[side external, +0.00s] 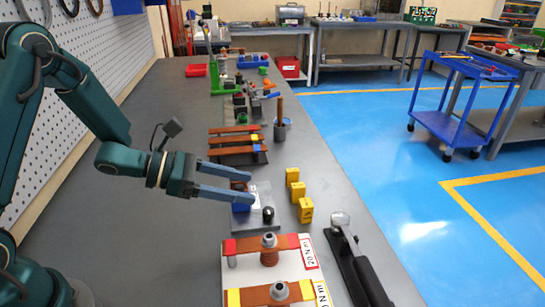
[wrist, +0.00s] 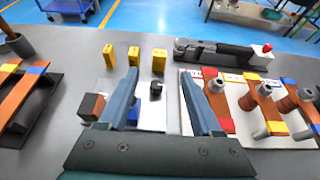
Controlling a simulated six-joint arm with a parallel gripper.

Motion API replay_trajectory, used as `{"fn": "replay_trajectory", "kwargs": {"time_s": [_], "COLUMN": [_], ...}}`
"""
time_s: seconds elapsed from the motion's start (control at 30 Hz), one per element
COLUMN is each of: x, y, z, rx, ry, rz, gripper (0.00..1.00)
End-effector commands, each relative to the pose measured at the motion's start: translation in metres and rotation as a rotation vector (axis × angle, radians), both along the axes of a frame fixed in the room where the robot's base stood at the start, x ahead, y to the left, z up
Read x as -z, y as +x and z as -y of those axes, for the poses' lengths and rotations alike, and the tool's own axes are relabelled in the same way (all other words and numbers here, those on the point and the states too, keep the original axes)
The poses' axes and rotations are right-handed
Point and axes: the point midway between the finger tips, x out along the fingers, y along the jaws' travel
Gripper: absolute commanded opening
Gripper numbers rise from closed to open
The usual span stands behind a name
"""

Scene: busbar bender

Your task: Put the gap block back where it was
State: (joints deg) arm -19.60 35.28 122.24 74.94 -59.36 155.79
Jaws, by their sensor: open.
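Three yellow blocks stand in a row on the grey table, a near one (side external: 305,209), a middle one (side external: 297,191) and a far one (side external: 292,176). They also show in the wrist view as a left block (wrist: 108,56), a middle block (wrist: 133,55) and a right block (wrist: 159,60). I cannot tell which one is the gap block. My gripper (side external: 250,188) is open and empty above the bender's pale plate (side external: 277,223). The plate carries a blue block (side external: 241,208) and a black knob (side external: 268,214). My fingers partly hide the bender. The yellow blocks lie beyond my fingertips.
A white board (side external: 312,262) with copper bars and bolts stands nearest the camera. A black-handled tool (side external: 362,265) lies beside it. Copper bars on a dark stand (side external: 238,147) lie farther along the table. The table right of the yellow blocks is clear.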

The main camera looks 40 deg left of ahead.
Motion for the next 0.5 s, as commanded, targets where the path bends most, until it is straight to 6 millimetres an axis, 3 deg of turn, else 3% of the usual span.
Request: {"fn": "replay_trajectory", "kwargs": {"time_s": [0.13, 0.27, 0.37, 0.5], "x": [-0.009, -0.028, -0.048, -0.072], "y": [0.009, 0.024, 0.025, 0.007], "z": [-0.012, -0.037, -0.060, -0.085], "rx": [-0.136, -0.456, -0.767, -1.175], "ry": [-0.027, -0.151, -0.347, -0.726], "rz": [-0.074, -0.222, -0.339, -0.477], "gripper": [0.66, 0.66, 0.66, 0.66]}}
